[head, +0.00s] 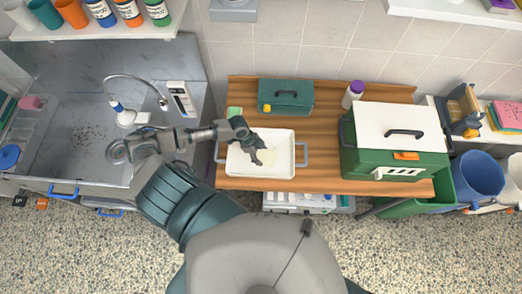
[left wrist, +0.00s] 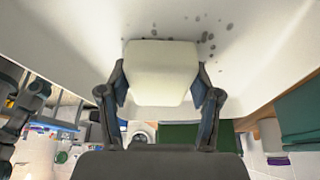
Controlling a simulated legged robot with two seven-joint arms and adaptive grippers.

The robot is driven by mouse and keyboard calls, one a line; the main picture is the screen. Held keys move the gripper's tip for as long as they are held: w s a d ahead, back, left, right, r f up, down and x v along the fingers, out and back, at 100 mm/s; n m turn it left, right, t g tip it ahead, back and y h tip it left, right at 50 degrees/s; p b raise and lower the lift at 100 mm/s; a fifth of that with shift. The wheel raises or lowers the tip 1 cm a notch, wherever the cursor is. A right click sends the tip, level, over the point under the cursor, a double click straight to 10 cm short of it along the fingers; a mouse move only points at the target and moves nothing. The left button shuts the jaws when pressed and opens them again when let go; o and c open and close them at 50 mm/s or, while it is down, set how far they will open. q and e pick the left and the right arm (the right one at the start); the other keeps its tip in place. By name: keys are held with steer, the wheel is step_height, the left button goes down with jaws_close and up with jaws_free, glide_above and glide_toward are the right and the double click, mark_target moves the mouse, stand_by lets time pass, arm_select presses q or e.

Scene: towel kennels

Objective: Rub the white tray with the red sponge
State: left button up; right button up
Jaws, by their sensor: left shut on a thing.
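The white tray (head: 240,170) with grey side handles lies on the wooden table; the left wrist view shows its white surface (left wrist: 60,30) with several dark spots (left wrist: 205,38). My left gripper (head: 262,157) is over the tray. In the left wrist view my left gripper (left wrist: 160,95) is shut on a cream-coloured sponge (left wrist: 160,70), held between its two fingers. The sponge looks pale, not red, and I see no sponge that is clearly red. It is at or close to the tray surface; I cannot tell whether it touches. My right gripper is not in view.
A small green block (head: 234,113) lies behind the tray, near a dark green box (head: 286,96). A green carrier with a white lid (head: 400,128) stands to the right, with a white bottle (head: 352,95) behind it. The sink (head: 85,125) is at left.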

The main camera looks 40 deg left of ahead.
arm_select(q)
steer(key=shift+s+a+f, duration=0.1)
steer(key=shift+s+a, duration=0.25)
steer(key=shift+a, duration=0.4)
steer(key=shift+w+a+f+b, duration=0.1)
steer(key=shift+w+a+b, duration=0.35)
steer(key=shift+w, duration=0.3)
steer(key=shift+w+a+f+b, duration=0.1)
steer(key=shift+w+a+b, duration=0.3)
steer(key=shift+w, duration=0.35)
steer(key=shift+r+p, duration=0.3)
steer(key=shift+p, duration=0.2)
steer(key=shift+s+d+p, duration=0.3)
steer(key=shift+s, duration=0.25)
steer(key=shift+s+d+f, duration=0.1)
steer(key=shift+s+d, duration=0.2)
steer(key=shift+s, duration=0.2)
steer(key=shift+s+d+f, duration=0.1)
steer(key=shift+s+d, duration=0.2)
steer(key=shift+s, duration=0.2)
steer(key=shift+r, duration=0.1)
steer(key=shift+r, duration=0.1)
steer(key=shift+r, duration=2.9)
